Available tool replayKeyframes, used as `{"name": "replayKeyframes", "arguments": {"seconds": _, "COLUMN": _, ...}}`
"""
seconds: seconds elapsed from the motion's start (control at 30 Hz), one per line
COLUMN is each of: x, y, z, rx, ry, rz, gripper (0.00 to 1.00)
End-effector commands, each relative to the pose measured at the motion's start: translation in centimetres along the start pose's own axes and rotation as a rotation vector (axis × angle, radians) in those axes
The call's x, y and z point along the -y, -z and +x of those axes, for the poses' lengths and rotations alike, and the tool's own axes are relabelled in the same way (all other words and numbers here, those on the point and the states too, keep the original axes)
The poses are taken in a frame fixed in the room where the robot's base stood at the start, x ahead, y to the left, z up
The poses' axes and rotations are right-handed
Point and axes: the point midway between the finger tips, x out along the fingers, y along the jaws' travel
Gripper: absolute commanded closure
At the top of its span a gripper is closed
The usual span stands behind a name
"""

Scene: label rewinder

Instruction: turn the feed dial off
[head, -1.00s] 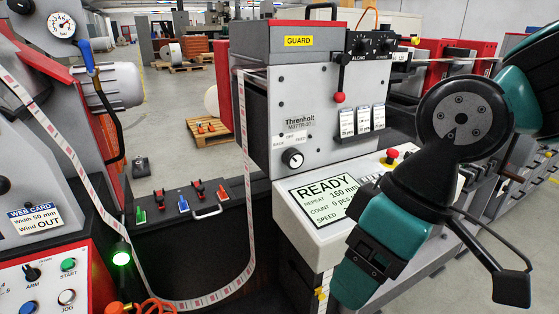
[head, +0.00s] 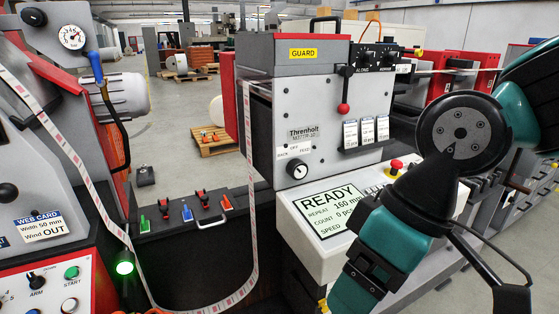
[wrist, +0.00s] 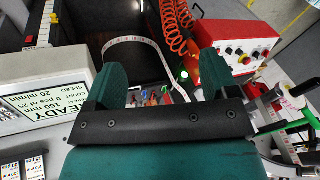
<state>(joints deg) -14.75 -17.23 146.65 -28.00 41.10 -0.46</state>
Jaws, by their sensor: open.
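The feed dial (head: 297,169) is a round black knob on the pale front of the Threnholt unit (head: 310,110), under a small BACK / OFF / FEED label. It is too small to tell for certain which mark its pointer faces. I do not make it out in the wrist view. My gripper (wrist: 160,78) is open and empty in the wrist view, its two teal fingers apart. In the head view my gripper hangs at the lower right, below and right of the dial, in front of the console and apart from the dial. Its fingertips are cut off there.
A READY display (head: 330,208) and a red stop button (head: 396,165) sit on the console. A red-knobbed lever (head: 344,108) hangs above right of the dial. The printed web (head: 250,200) loops down left of it. A red control panel (wrist: 238,45) shows in the wrist view.

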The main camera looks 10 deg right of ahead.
Motion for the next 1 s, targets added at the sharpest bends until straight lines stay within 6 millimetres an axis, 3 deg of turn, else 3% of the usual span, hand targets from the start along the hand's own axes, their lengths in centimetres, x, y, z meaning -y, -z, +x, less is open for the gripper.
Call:
{"name": "replayKeyframes", "arguments": {"seconds": 0.13, "x": -0.9, "y": 2.9, "z": 0.6, "rx": -0.076, "ry": 0.074, "rz": 0.002, "gripper": 0.20}}
{"name": "replayKeyframes", "arguments": {"seconds": 0.27, "x": -3.5, "y": 7.7, "z": 1.2, "rx": -0.267, "ry": 0.187, "rz": 0.031, "gripper": 0.20}}
{"name": "replayKeyframes", "arguments": {"seconds": 0.4, "x": -8.8, "y": 12.4, "z": 0.8, "rx": -0.560, "ry": 0.250, "rz": 0.134, "gripper": 0.20}}
{"name": "replayKeyframes", "arguments": {"seconds": 0.5, "x": -13.9, "y": 14.3, "z": 0.0, "rx": -0.768, "ry": 0.231, "rz": 0.248, "gripper": 0.20}}
{"name": "replayKeyframes", "arguments": {"seconds": 0.7, "x": -22.5, "y": 14.2, "z": -1.4, "rx": -1.041, "ry": 0.115, "rz": 0.462, "gripper": 0.20}}
{"name": "replayKeyframes", "arguments": {"seconds": 0.8, "x": -24.6, "y": 13.7, "z": -1.7, "rx": -1.097, "ry": 0.074, "rz": 0.518, "gripper": 0.20}}
{"name": "replayKeyframes", "arguments": {"seconds": 1.0, "x": -25.6, "y": 14.7, "z": -1.3, "rx": -1.115, "ry": 0.059, "rz": 0.534, "gripper": 0.20}}
